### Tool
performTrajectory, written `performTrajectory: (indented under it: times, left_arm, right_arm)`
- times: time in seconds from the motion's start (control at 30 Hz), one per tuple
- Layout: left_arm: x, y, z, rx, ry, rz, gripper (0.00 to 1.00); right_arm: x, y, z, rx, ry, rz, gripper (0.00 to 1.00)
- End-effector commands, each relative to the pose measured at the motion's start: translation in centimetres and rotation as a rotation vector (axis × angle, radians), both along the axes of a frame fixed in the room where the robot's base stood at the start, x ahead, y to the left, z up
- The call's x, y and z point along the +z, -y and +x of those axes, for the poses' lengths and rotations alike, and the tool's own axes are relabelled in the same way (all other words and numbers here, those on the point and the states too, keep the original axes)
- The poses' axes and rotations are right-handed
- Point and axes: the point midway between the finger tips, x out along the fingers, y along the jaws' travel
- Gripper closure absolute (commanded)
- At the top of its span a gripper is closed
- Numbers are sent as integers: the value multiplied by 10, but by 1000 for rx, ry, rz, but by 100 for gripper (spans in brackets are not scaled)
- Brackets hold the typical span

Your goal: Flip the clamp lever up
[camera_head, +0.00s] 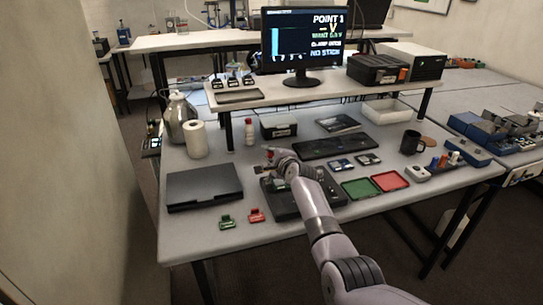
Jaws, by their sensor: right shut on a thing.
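My right arm reaches in from the bottom right, and its gripper (268,171) is over the left part of a dark flat fixture (285,206) on the table. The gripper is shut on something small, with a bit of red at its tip. That thing is too small and too covered by the gripper to make out; I cannot tell if it is the clamp lever. The clamp itself is not clearly visible. My left gripper is not in view.
A black laptop (204,187) lies left of the fixture. Green (227,221) and red (256,215) small clips lie in front. Green (359,189) and red (390,181) trays lie right. A keyboard (335,146) lies behind. A monitor (303,40) stands on the raised shelf.

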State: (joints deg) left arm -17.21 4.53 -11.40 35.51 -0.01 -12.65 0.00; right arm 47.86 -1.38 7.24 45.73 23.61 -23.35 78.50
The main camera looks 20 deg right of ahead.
Motion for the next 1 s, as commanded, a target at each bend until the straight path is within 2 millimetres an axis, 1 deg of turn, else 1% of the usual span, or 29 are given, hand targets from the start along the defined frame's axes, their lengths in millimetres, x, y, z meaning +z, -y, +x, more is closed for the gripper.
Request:
performTrajectory:
  times: [0.03, 0.13, 0.3, 0.6, 0.9, 0.93, 1.0]
  left_arm:
    - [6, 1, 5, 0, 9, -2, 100]
    - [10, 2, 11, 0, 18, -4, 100]
    - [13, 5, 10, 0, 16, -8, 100]
    - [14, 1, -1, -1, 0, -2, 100]
    - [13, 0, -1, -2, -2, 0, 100]
    - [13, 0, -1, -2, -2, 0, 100]
    - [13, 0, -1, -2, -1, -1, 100]
  right_arm:
    - [2, -10, 0, 7, -4, 18, 100]
    - [1, -17, -1, 9, -5, 21, 100]
    - [-2, -24, -1, 11, -8, 23, 100]
    - [-6, -29, -2, 13, -11, 25, 100]
    - [-8, -29, -3, 13, -15, 24, 100]
    - [-8, -29, -3, 13, -15, 25, 74]
    - [-9, -28, -3, 12, -16, 24, 69]
